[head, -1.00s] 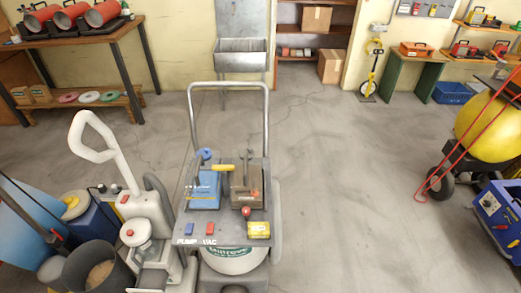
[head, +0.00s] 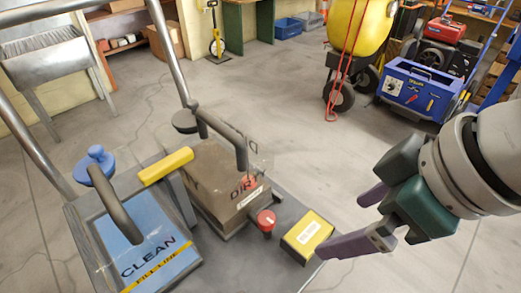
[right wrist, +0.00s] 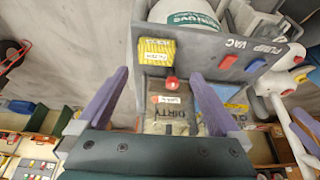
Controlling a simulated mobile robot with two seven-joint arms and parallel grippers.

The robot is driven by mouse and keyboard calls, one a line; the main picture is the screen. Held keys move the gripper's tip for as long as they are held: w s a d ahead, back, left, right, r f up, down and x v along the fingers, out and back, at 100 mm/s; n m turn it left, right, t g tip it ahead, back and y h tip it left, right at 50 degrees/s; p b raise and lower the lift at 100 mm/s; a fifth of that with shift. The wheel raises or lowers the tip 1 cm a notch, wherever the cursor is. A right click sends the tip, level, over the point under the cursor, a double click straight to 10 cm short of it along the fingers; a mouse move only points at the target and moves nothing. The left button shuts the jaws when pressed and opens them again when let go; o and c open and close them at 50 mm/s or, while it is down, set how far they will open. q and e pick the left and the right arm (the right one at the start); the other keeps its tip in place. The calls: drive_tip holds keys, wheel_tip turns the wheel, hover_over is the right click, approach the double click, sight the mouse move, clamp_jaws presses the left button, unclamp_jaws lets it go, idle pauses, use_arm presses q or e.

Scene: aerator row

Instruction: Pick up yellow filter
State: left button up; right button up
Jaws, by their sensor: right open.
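The yellow filter (head: 307,237) is a small yellow box with a pale label. It lies flat on the right corner of the cart's grey top (head: 262,262), and shows in the right wrist view (right wrist: 157,51) too. My right gripper (head: 341,226) is open and empty, just right of the filter in the head view. In the right wrist view the filter shows beyond the gap between the fingers (right wrist: 158,76), apart from them.
A red knob (head: 266,220) stands close beside the filter. Behind it are the brown DIRTY tank (head: 222,185) and the blue CLEAN tank (head: 150,240) with handles. The cart's metal push bar (head: 170,55) rises behind. Open floor (head: 300,130) lies beyond the cart.

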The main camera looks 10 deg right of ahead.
sight(311, 234)
drive_tip(key=x, duration=0.1)
drive_tip(key=b+x, duration=0.1)
drive_tip(key=x, duration=0.3)
drive_tip(key=shift+d+f+b, duration=0.2)
drive_tip(key=shift+d+b, duration=0.2)
drive_tip(key=b+x, duration=0.1)
drive_tip(key=x, duration=0.1)
drive_tip(key=b+x, duration=0.1)
drive_tip(key=x, duration=0.2)
drive_tip(key=shift+w+a, duration=0.25)
use_arm(q)
drive_tip(key=f, duration=0.5)
drive_tip(key=shift+d, duration=0.2)
use_arm(e)
drive_tip(key=shift+r, duration=0.1)
drive_tip(key=c, duration=1)
drive_tip(key=shift+r, duration=0.15)
